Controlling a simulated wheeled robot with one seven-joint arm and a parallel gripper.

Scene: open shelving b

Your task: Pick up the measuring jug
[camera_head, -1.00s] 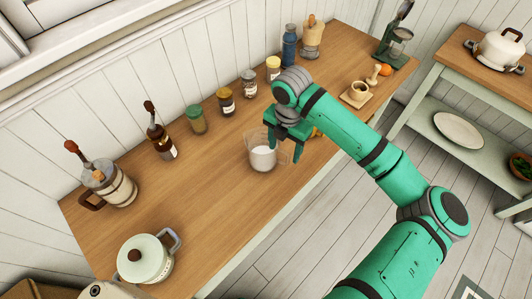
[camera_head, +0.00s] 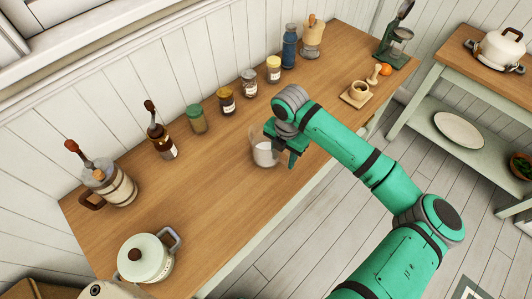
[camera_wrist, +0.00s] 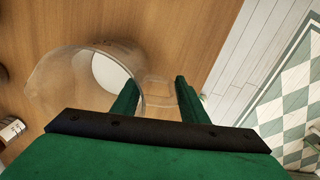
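The measuring jug (camera_head: 263,152) is clear, with something white inside, and stands upright on the wooden counter (camera_head: 212,185). My gripper (camera_head: 281,155) is down at the jug's right side and hides part of it in the head view. In the wrist view, the jug (camera_wrist: 62,82) is at the left, and its clear handle lies between the two green fingers. My gripper (camera_wrist: 155,90) is open, with a gap between its fingers. One finger lies between the jug's body and the outer part of the handle. I cannot tell whether either finger touches it.
Several lidded jars (camera_head: 226,101) and a brown bottle (camera_head: 161,141) line the back of the counter. A cream lidded pot (camera_head: 145,260) stands at the front left. The counter's front edge is close to the jug, with open floor (camera_head: 310,225) beyond.

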